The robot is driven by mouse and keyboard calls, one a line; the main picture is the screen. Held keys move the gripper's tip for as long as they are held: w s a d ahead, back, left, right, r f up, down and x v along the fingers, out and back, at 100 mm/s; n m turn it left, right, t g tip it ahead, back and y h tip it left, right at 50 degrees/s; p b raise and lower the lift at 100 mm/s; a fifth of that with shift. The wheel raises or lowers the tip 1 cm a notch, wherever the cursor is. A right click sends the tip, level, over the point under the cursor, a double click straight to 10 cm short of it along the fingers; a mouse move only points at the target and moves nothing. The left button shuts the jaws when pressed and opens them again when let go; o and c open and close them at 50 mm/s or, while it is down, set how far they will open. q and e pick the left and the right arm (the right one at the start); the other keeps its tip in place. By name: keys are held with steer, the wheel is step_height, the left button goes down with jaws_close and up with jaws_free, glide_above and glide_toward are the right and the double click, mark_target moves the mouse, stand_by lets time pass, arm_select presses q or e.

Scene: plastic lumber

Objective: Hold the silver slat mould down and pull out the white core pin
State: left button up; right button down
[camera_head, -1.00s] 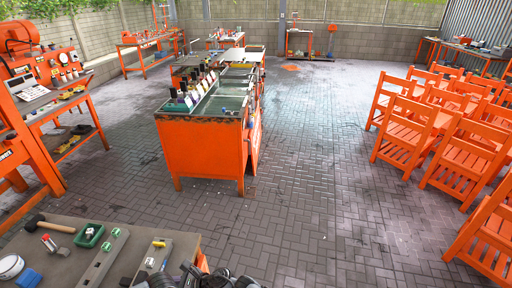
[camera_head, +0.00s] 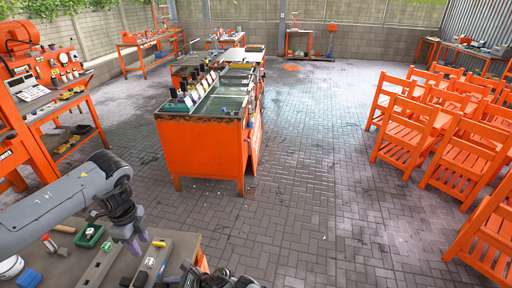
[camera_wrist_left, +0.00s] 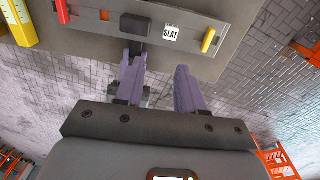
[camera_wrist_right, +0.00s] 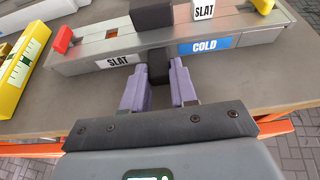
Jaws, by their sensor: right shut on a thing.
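The silver slat mould (camera_head: 162,250) lies on the bench at the lower left of the head view. In the right wrist view the mould (camera_wrist_right: 230,27) carries SLAT and COLD labels, a black block (camera_wrist_right: 152,14) and a white SLAT-marked piece (camera_wrist_right: 204,9). I cannot make out the white core pin for certain. My right gripper (camera_wrist_right: 159,90) is shut on a dark grip (camera_wrist_right: 157,64) at the mould's near side. My left gripper (camera_head: 136,246) hangs above the bench by the mould. In the left wrist view my left gripper (camera_wrist_left: 158,75) is open, its fingers apart.
A second grey bar (camera_head: 98,268) lies left of the mould, with a green tray (camera_head: 89,236) and a blue item (camera_head: 29,278) nearby. A yellow gauge-like block (camera_wrist_right: 20,72) stands beside the mould.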

mark_target(150, 261)
steer(key=shift+f, duration=0.1)
arm_select(q)
steer(key=shift+w+a+f, duration=0.1)
steer(key=shift+w+f, duration=0.1)
steer(key=shift+f, duration=1.6)
steer(key=shift+w+a+f, duration=0.1)
steer(key=shift+w+f, duration=0.1)
steer(key=shift+f, duration=1.6)
steer(key=shift+w+a+f, duration=0.1)
steer(key=shift+w+f, duration=0.1)
steer(key=shift+f, duration=1.6)
jaws_close()
steer(key=shift+r, duration=4)
